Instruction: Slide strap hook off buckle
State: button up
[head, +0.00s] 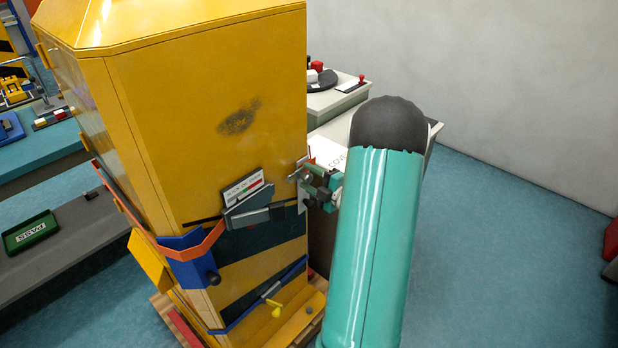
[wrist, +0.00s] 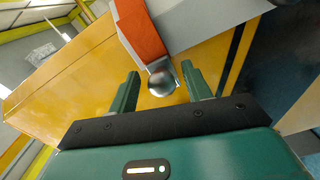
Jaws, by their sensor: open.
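The yellow cabinet (head: 215,110) has a grey buckle (head: 250,210) on its front and an orange strap (head: 205,243) wrapping its left edge. In the wrist view, an orange strap piece (wrist: 140,28) lies beside a grey metal part (wrist: 210,20), with a shiny metal ball knob (wrist: 161,83) at its near end. My gripper (wrist: 160,82) is open, with one green finger on each side of the ball. No finger clearly touches it. In the head view, my gripper (head: 316,187) is at the cabinet's right edge, and my arm hides part of that area.
A blue strap (head: 260,302) with a small yellow handle crosses the cabinet's lower front. A blue bracket (head: 190,260) juts out at its left corner. A grey bench (head: 335,100) stands behind.

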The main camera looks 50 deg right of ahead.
jog(key=s, duration=1.3)
jog(key=shift+s+d, duration=0.15)
jog(key=shift+d, duration=0.05)
jog(key=w+a+r+m+g+h, duration=0.2)
jog(key=w+r+m+g+h, duration=0.15)
jog(key=w+r, duration=0.5)
jog(key=w+a+r+m+g+h, duration=0.25)
jog(key=w+a+r+m, duration=0.3)
jog(key=a, duration=0.35)
jog(key=s+a+m+g+y, duration=0.1)
jog(key=s+a+m+g, duration=0.1)
jog(key=s+a, duration=0.3)
jog(key=s+a+r+m+g+y, duration=0.1)
jog(key=s+a, duration=0.5)
jog(key=a, duration=0.8)
jog(key=s+a+r+m+g+y, duration=0.1)
jog(key=s+a+m+g+y, duration=0.2)
jog(key=s+a, duration=0.3)
jog(key=a, duration=0.3)
jog(key=shift+s+a, duration=0.15)
jog(key=shift+s, duration=0.05)
